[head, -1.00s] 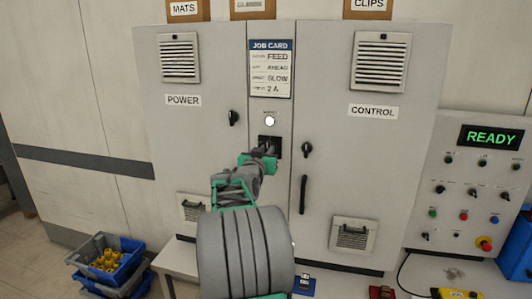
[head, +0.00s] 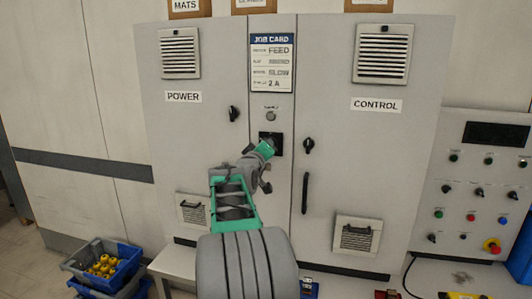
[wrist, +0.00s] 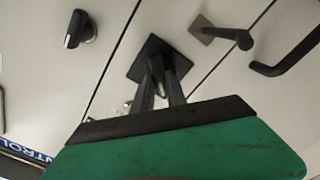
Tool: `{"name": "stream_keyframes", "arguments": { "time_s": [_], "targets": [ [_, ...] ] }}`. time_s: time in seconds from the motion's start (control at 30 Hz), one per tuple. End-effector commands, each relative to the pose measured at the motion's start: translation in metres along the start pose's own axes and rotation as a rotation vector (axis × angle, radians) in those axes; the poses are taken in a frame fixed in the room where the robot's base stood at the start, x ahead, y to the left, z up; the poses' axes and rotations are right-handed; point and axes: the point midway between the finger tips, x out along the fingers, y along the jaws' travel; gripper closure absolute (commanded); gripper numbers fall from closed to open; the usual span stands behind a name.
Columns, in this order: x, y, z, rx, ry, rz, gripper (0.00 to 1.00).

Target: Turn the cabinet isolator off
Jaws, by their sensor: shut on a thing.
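The cabinet isolator (head: 279,137) is a black square plate in the narrow middle panel, below the job card and a small round lamp (head: 271,114), which is unlit. My gripper (head: 267,148) is at the isolator, with its body turned at a tilt. In the wrist view the gripper fingers (wrist: 163,83) reach the black isolator plate (wrist: 147,53) and are shut on its handle. The fingers hide most of the handle, so its exact angle is hard to see.
Door handles flank the panel: one on the POWER door (head: 234,114), one on the CONTROL door (head: 308,146) above a long bar (head: 305,193). A control box with a dark display (head: 497,134) stands right. Blue crates (head: 128,284) are at lower left.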

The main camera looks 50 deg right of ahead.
Motion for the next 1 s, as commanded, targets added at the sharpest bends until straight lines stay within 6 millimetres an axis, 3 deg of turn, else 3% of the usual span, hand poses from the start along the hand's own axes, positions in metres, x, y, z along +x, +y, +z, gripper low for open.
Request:
{"name": "stream_keyframes", "arguments": {
  "time_s": [0.6, 1.0],
  "targets": [
    [-0.0001, -0.0034, 0.0016, -0.548, -0.002, 0.0, 1.0],
    [0.0, -0.0044, 0.0022, -0.722, -0.002, 0.0, 1.0]
  ]
}}
